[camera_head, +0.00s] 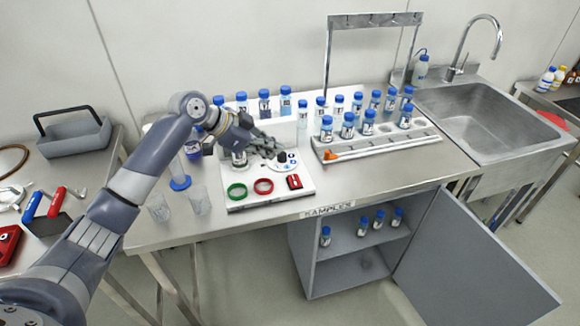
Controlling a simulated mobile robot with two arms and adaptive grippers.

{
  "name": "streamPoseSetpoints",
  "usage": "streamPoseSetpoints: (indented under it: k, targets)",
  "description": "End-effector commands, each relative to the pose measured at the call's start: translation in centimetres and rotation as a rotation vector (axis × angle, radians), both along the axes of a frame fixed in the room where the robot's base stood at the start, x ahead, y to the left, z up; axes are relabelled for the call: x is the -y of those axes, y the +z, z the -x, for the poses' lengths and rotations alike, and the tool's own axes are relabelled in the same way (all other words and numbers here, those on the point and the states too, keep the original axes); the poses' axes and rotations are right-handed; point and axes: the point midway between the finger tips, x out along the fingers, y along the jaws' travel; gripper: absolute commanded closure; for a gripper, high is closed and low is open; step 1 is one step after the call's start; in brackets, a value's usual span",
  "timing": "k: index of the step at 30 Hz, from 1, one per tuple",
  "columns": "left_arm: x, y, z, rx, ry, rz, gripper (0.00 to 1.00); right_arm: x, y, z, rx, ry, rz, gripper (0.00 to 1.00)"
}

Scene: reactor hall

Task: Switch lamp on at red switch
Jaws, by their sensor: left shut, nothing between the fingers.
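A red switch (294,182) sits at the front right of a white panel (282,199) on the steel bench. A green ring (237,191) and a red ring (264,186) are to its left on the same panel. My left gripper (277,145) is shut and empty over the back of the panel, apart from the red switch and behind it. It partly covers the panel's back, where a dark knob (282,156) shows. I cannot make out a lamp. My right gripper is not in view.
A rack (383,146) of blue-capped bottles stands right of the panel, with an orange piece at its left end. Two clear beakers (200,201) stand left of it. Below, a cabinet door (470,262) hangs open. A sink (485,120) is at right.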

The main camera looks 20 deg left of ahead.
Motion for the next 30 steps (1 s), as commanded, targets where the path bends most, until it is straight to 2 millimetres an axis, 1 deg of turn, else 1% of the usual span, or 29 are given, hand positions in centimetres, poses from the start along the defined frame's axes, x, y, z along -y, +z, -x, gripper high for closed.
streamPoseSetpoints:
  k: [1,6,12,15,19,24,30]
  targets:
    - [0.7,-0.4,-0.4,-0.004,-0.002,0.004,1.0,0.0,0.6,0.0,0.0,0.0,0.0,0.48]
    - [2.7,-3.0,-2.2,-0.005,-0.001,0.004,1.0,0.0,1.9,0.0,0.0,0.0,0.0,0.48]
    - [4.5,-5.8,-4.0,-0.005,0.001,0.002,1.0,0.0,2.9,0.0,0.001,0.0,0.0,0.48]
    - [4.2,-7.5,-4.1,-0.006,0.002,0.001,1.0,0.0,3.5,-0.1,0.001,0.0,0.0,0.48]
    - [4.0,-8.7,-4.3,-0.003,0.002,0.0,1.0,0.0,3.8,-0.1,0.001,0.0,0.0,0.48]
    - [3.9,-9.5,-4.4,-0.001,0.001,0.0,1.0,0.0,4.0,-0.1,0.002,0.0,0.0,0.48]
    - [3.9,-9.6,-4.4,0.0,0.0,0.0,1.0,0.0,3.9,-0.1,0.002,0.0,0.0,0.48]
